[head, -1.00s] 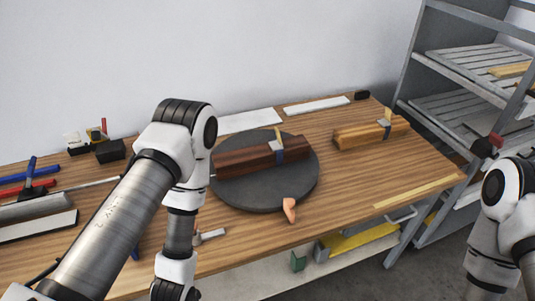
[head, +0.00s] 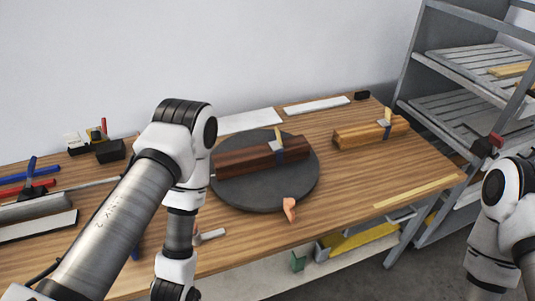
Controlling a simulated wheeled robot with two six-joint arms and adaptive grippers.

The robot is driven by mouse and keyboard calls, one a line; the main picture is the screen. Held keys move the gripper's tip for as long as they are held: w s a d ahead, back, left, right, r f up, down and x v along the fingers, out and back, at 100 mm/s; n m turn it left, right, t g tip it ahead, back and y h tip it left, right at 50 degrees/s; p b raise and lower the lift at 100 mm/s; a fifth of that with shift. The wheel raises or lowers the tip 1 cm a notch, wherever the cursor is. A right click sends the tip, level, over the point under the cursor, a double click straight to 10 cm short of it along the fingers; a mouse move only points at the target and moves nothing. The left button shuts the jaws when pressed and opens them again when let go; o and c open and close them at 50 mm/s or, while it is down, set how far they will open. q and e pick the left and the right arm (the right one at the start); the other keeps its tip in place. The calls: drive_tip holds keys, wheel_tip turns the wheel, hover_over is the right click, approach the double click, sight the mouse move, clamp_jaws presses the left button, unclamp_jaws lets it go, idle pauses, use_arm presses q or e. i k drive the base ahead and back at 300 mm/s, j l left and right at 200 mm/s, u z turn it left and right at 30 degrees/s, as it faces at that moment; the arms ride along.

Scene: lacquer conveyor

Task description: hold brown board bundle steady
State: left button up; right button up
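The brown board bundle (head: 243,160) lies on a dark round turntable (head: 262,195) on the wooden bench. A dark blue strap with a light tag and a yellowish piece crosses it near its right end. My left arm stands in front of the bench, left of the turntable, and its gripper is below the picture edge. My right arm shows at the right edge by the shelf rack, and its gripper is also out of view. Neither visible arm part touches the bundle.
A lighter wood bundle (head: 358,134) lies right of the turntable. An orange-pink object (head: 290,209) is at the turntable's front edge. Clamps (head: 30,180) and a black box (head: 110,151) lie at left. A metal shelf rack (head: 415,75) stands at right. The bench's right front is mostly clear.

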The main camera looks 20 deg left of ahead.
sight(278, 136)
drive_tip(key=i+l+u, duration=0.2)
drive_tip(key=u, duration=0.15)
drive_tip(key=i+l+u, duration=0.1)
drive_tip(key=l+u, duration=0.2)
drive_tip(key=i+l+u, duration=0.1)
drive_tip(key=l+u, duration=0.25)
drive_tip(key=l, duration=0.15)
